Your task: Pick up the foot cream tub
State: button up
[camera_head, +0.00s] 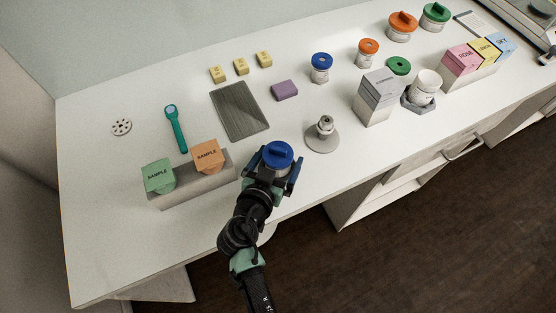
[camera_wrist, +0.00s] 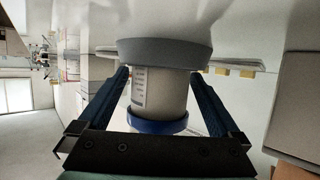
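A white tub with a blue lid (camera_head: 278,154) is at the table's front edge, between the fingers of my gripper (camera_head: 272,172). In the wrist view the tub (camera_wrist: 160,92) appears upside down, its blue lid low and a grey round disc at its far end. The fingers of my gripper (camera_wrist: 160,88) stand on either side of it, spread wide. Contact is not clear. A second blue-lidded tub (camera_head: 320,68) stands farther back. No readable name shows on either tub, so I cannot tell which is the foot cream.
A grey holder (camera_head: 205,186) with green and orange sample boxes is left of my gripper. A grey round stand (camera_head: 322,138) is to the right.

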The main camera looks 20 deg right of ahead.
grip_shut()
dwell(0.3)
notch_tip(320, 180, up, 10)
jog(key=shift+r, duration=0.1)
dwell(0.4)
dwell(0.4)
